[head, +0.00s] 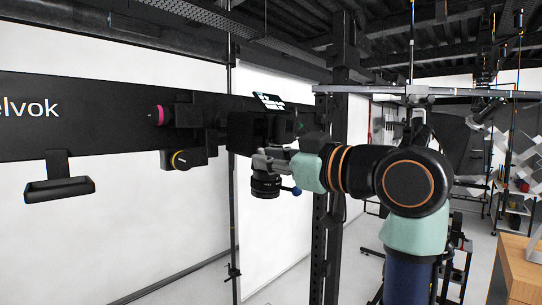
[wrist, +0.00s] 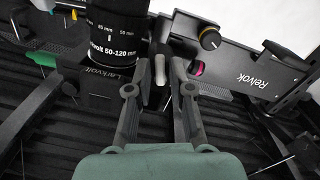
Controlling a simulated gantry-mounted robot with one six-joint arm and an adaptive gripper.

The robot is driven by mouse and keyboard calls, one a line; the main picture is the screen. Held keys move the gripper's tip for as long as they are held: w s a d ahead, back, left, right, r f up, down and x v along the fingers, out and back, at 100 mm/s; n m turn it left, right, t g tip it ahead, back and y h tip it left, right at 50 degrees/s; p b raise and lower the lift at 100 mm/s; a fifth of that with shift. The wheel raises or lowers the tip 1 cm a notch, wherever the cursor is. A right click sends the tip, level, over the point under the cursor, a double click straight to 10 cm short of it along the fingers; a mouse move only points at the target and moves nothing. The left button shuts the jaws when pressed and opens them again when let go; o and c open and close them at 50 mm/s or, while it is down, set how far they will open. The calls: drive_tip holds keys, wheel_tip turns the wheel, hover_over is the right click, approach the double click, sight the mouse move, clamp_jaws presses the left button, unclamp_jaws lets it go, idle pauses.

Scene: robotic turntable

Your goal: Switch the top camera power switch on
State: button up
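The top camera (head: 245,132) is a black body on a dark horizontal beam, with a small tilted screen (head: 268,102) on top. Its black lens (head: 265,185) points down; in the wrist view the lens (wrist: 118,35), marked 50-120 mm, is large at upper left. My gripper (head: 262,162) is close beside the camera, just above the lens in the head view. In the wrist view my gripper (wrist: 170,68) has its two grey fingertips a narrow gap apart, right of the lens. I see nothing held between them. I cannot make out the power switch.
A bracket (head: 60,188) hangs at left. A dark upright post (head: 335,215) stands near my arm.

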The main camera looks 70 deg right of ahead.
clamp_jaws()
drive_tip(key=shift+n, duration=0.7)
unclamp_jaws()
